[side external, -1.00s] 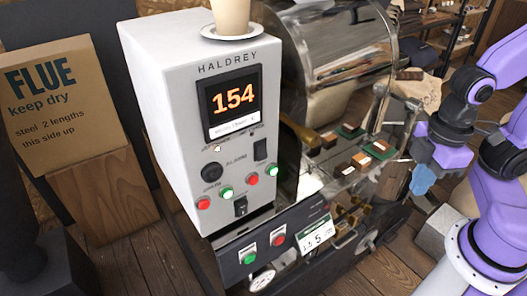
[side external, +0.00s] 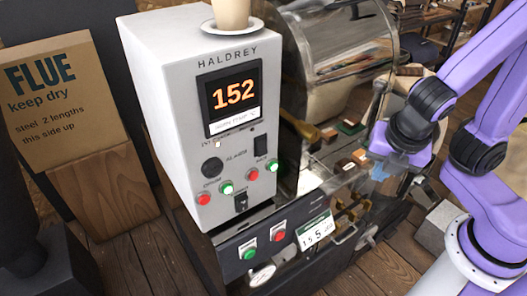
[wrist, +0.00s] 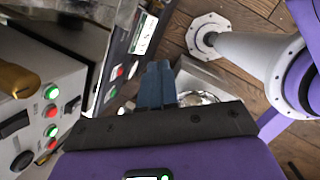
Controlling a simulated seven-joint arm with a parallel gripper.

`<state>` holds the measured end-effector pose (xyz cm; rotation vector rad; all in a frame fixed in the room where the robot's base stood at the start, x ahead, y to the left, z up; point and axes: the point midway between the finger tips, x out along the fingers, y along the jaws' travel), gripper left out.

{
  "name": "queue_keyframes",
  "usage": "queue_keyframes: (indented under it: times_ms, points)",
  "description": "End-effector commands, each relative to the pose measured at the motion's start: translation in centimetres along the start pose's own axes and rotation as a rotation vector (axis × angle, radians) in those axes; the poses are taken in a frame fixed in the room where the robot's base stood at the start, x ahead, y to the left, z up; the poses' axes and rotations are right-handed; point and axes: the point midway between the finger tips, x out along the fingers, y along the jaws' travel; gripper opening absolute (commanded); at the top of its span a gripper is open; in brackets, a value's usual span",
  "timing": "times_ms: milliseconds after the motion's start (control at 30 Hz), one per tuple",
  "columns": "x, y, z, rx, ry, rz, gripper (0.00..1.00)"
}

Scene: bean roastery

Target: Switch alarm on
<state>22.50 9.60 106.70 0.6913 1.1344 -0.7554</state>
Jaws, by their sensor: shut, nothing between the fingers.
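The white HALDREY control box (side external: 160,90) stands upright with a display (side external: 233,95) reading 152. Its front has a black rocker switch (side external: 260,146), a black round knob (side external: 212,167), a lower black switch (side external: 241,203) and a row of red and lit green buttons. Small print between the knob and upper rocker seems to read ALARM, but I cannot tell which control it labels. In the wrist view the panel (wrist: 62,80) lies at the left, with the upper rocker (wrist: 17,124) in sight. My gripper (side external: 380,172) is shut and empty, right of the box and apart from it; its blue fingers (wrist: 157,85) show centrally.
A lower panel (side external: 228,262) carries a green button, a red button and a gauge. A cup (side external: 231,12) sits on top. A FLUE carton (side external: 65,100) stands left.

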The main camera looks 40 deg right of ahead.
Motion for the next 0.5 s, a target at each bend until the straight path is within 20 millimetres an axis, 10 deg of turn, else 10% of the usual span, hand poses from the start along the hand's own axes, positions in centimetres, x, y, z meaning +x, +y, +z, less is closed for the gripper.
queue_keyframes:
  times_ms: [500]
  points:
    - [-1.9,8.2,-5.3,-1.113,-0.35,0.104,0.0]
